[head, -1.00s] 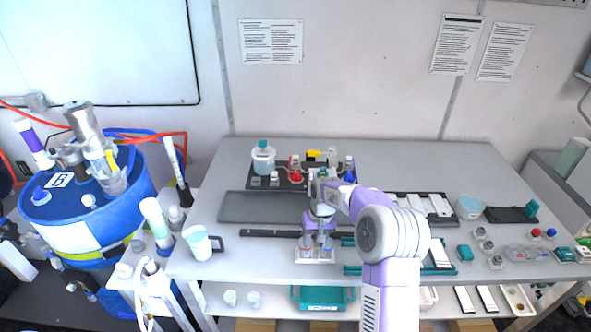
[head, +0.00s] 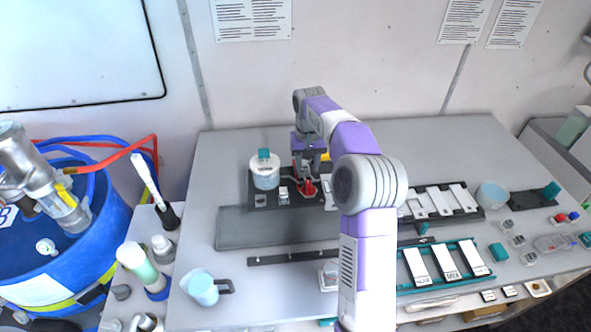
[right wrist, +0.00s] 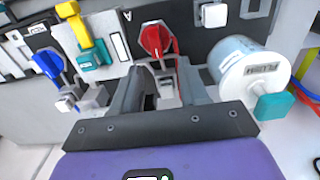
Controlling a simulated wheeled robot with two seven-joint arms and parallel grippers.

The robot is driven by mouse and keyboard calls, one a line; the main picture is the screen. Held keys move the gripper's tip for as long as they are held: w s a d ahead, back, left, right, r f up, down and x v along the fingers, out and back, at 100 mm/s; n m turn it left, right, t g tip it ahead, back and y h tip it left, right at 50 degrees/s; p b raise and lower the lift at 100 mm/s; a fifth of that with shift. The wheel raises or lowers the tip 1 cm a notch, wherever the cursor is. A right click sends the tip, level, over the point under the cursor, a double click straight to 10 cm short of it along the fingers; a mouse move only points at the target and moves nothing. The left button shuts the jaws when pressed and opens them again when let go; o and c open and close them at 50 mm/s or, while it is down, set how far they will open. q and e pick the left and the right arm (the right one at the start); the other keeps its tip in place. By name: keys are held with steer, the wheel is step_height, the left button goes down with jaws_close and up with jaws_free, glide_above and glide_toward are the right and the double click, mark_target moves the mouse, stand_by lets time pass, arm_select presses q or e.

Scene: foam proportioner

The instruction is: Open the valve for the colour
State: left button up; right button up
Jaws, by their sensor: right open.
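A red valve handle (head: 309,188) stands on the dark manifold panel at the back of the bench. It also shows in the right wrist view (right wrist: 156,40), just beyond my fingertips. My right gripper (head: 309,166) is open and points down at it; in the right wrist view its fingers (right wrist: 162,72) are spread, with a small light block between them. A blue handle (right wrist: 48,64) and a yellow handle (right wrist: 75,22) sit further left in that view. In the head view my arm hides much of the panel's right side. My left gripper is not in view.
A white tub marked FLUSH (right wrist: 248,68) with a teal tap (right wrist: 274,106) stands close beside the red handle. A blue drum (head: 75,235) is at left. A jug (head: 202,288) and racks of strips (head: 445,262) are on the bench.

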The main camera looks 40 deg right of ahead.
mark_target(309, 185)
steer(key=shift+s+f, duration=0.9)
steer(key=shift+f, duration=0.15)
steer(key=f, duration=0.4)
steer(key=shift+w+b, duration=0.3)
steer(key=shift+s+f, duration=0.1)
steer(key=shift+f, duration=0.2)
steer(key=shift+c, duration=0.2)
jaws_close()
